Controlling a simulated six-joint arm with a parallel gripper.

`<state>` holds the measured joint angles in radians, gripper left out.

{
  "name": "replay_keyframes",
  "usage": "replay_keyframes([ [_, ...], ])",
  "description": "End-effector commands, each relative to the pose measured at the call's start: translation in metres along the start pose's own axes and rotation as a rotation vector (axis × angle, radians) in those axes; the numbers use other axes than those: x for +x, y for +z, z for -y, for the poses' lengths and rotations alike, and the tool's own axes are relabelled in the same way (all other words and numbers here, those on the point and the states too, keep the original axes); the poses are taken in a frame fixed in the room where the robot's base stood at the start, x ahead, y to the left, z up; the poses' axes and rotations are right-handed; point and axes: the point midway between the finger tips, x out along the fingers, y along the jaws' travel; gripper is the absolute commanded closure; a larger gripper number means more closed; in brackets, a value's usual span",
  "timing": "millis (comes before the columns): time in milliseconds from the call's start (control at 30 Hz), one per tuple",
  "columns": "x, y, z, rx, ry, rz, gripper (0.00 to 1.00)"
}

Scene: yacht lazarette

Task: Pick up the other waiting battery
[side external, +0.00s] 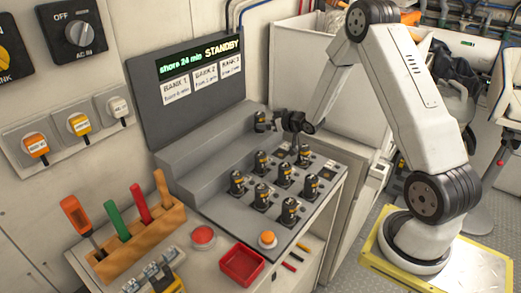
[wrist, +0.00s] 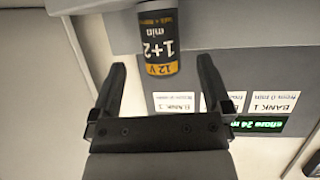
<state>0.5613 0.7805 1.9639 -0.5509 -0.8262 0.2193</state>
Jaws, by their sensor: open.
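A dark battery (side external: 261,122) with a yellow band stands on the grey ledge below the display. In the wrist view my gripper (wrist: 160,68) is open, one finger to each side of the battery's line. Several other batteries (side external: 262,197) stand in rows on the sloping panel.
The display board (side external: 190,75) reads "STANDBY" above bank labels. A wooden rack (side external: 135,240) of coloured-handled tools, a red tray (side external: 241,266) and a red button (side external: 203,236) are at the front. A white bin (side external: 300,60) stands behind my arm.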

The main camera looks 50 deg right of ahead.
Motion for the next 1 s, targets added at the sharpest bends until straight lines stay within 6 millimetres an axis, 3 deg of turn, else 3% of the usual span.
replay_keyframes([
  [167,0.006,0.0,0.0,-0.001,-0.001,0.0,0.01],
  [633,0.047,0.003,0.001,-0.002,0.0,0.0,0.01],
  [1000,0.052,0.003,0.001,-0.001,0.001,0.0,0.01],
])
